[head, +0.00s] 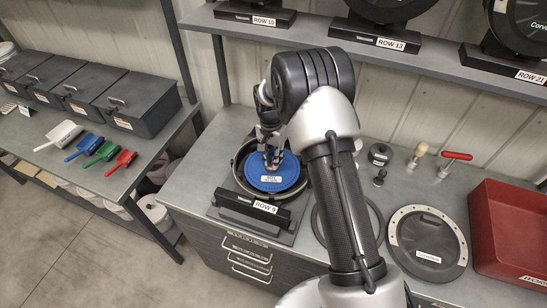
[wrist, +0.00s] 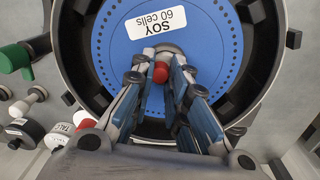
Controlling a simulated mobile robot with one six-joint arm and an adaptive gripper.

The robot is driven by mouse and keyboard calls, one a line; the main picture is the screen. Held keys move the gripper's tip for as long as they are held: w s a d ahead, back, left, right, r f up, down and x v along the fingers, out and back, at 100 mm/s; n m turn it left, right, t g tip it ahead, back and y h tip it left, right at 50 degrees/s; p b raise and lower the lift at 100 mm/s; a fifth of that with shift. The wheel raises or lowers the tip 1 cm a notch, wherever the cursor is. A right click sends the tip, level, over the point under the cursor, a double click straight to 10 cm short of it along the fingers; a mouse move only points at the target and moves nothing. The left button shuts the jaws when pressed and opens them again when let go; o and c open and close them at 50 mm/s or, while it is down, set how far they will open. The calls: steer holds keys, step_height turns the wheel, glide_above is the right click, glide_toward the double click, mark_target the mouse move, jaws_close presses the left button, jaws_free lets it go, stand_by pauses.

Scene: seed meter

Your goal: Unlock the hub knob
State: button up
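The hub knob (wrist: 160,72) shows a red end and a grey part at the centre of a blue seed disc (wrist: 105,55) labelled "SOY 60 cells". The disc lies in the black round housing of the ROW 9 meter (head: 247,214) on the bench. My gripper (wrist: 162,68) reaches down over the hub, with one finger on each side of the knob. The fingers are apart, with the knob between their tips. I cannot tell whether they press on it. In the head view, my gripper (head: 270,160) hides the knob.
A black round cover (head: 428,230) and a red bin (head: 510,225) are on the right of the bench. Small tools, including a red-handled one (head: 457,156), stand behind. Meters labelled ROW 13 (head: 390,44) and ROW 21 (head: 532,77) sit on the shelf above.

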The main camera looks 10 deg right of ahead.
jaws_close()
steer(key=shift+n, duration=0.4)
steer(key=n, duration=0.3)
steer(key=shift+n+b, duration=0.35)
steer(key=shift+n, duration=0.05)
steer(key=n, duration=0.4)
steer(key=shift+n, duration=0.3)
steer(key=n, duration=0.4)
steer(key=shift+t, duration=0.3)
steer(key=n, duration=0.4)
steer(key=shift+n, duration=0.3)
steer(key=o, duration=0.6)
jaws_free()
steer(key=shift+s, duration=0.1)
